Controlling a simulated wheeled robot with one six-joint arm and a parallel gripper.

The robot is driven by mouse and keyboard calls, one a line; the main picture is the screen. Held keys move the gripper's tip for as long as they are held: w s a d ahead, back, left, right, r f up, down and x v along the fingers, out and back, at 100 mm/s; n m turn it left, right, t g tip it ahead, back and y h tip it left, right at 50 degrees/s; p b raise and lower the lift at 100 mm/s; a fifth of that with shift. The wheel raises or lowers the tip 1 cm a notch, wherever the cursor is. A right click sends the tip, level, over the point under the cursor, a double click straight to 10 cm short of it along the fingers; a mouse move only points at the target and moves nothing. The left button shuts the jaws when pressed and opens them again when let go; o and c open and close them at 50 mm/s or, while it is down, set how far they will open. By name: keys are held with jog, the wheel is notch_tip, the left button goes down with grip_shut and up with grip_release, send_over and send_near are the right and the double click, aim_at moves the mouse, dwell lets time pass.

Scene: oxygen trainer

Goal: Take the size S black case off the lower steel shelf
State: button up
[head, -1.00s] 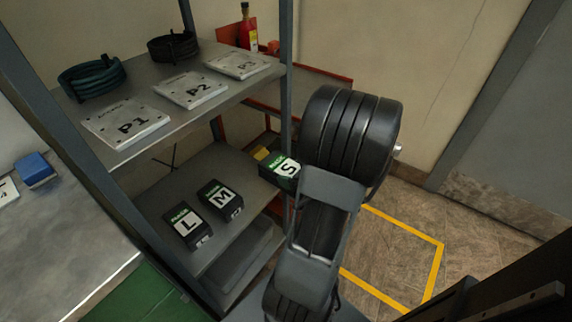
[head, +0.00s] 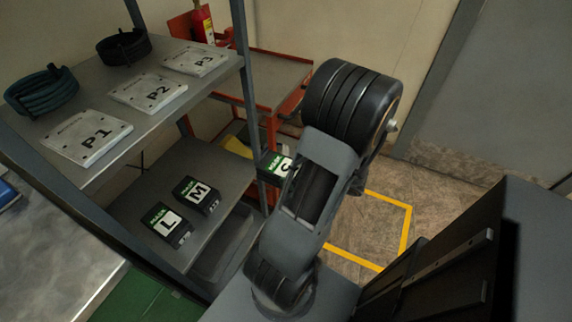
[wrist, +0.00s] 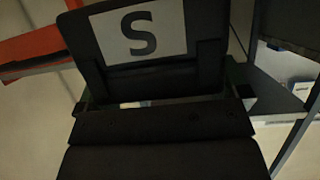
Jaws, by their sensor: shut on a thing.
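The size S black case (head: 272,163) has a green band and a white label, and my arm covers part of it in the head view. In the wrist view the S case (wrist: 105,57) fills the upper middle with its S label upright. My gripper (wrist: 164,98) is shut on it, with a finger at each side. The case is held beside the right front post, apart from the M case. The lower steel shelf (head: 222,160) holds the M case (head: 197,194) and the L case (head: 166,224).
The upper shelf (head: 85,75) carries plates P1 (head: 88,138), P2 (head: 148,94) and P3 (head: 195,60), plus coiled hoses. A shelf post (head: 244,90) stands close left of the held case. A red cart (head: 285,75) is behind. Floor with yellow lines (head: 405,230) lies open at right.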

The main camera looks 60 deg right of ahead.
jog(key=s+d+p, duration=0.1)
jog(key=s+p, duration=0.3)
jog(key=s, duration=0.9)
jog(key=shift+d, duration=0.4)
